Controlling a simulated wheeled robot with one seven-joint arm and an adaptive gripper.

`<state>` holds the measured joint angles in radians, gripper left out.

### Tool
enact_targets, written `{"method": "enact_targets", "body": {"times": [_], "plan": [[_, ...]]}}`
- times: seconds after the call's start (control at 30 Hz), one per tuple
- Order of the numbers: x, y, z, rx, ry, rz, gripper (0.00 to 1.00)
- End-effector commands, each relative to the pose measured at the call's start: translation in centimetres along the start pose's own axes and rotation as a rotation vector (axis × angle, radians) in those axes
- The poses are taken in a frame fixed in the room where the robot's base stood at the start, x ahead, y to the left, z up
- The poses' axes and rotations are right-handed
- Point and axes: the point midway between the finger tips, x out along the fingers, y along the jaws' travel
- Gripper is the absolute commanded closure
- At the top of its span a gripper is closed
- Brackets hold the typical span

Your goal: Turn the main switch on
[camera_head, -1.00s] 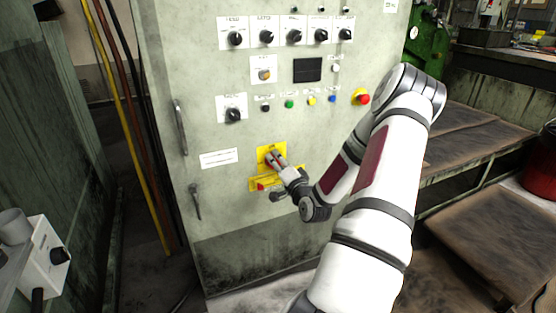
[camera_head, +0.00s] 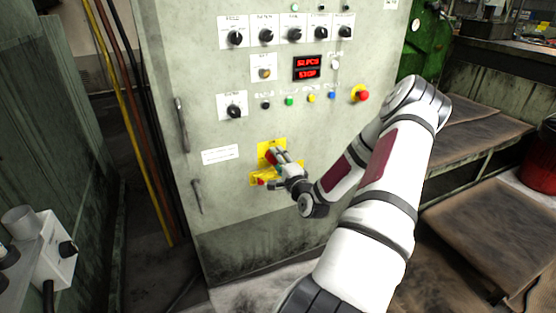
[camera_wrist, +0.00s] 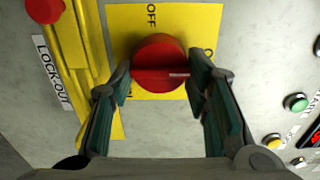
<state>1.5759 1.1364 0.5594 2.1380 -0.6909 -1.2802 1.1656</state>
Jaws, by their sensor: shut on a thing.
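The main switch is a round red knob (camera_wrist: 158,60) on a yellow plate (camera_wrist: 195,20) marked OFF in the wrist view. In the head view the yellow plate (camera_head: 265,146) is on the lower part of the cabinet front, and the knob is mostly hidden by my gripper (camera_head: 277,157). In the wrist view my gripper (camera_wrist: 161,72) has one finger on each side of the knob and is shut on it. The small display (camera_head: 307,67) above is lit with red characters.
The pale green cabinet (camera_head: 225,185) carries selector knobs and coloured buttons above the switch. A red emergency button (camera_head: 360,93) is at right. A yellow lock-out bar (camera_wrist: 85,45) with a red part (camera_wrist: 45,10) is beside the switch plate.

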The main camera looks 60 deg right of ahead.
Motion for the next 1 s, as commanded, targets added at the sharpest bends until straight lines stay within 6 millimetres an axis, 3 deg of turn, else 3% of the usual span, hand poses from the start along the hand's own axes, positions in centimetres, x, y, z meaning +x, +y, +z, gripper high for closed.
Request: {"method": "enact_targets", "body": {"times": [0.27,0.3,0.37,0.77,1.0], "plan": [[0.0,0.1,0.0,0.002,0.002,0.002,0.85],[0.0,0.1,-0.1,0.002,0.002,0.002,0.50],[0.0,0.1,0.0,0.002,0.002,0.002,0.38],[-0.6,0.1,0.0,0.000,0.001,0.001,0.38],[-4.4,0.1,-0.1,0.002,0.003,0.004,0.38]]}}
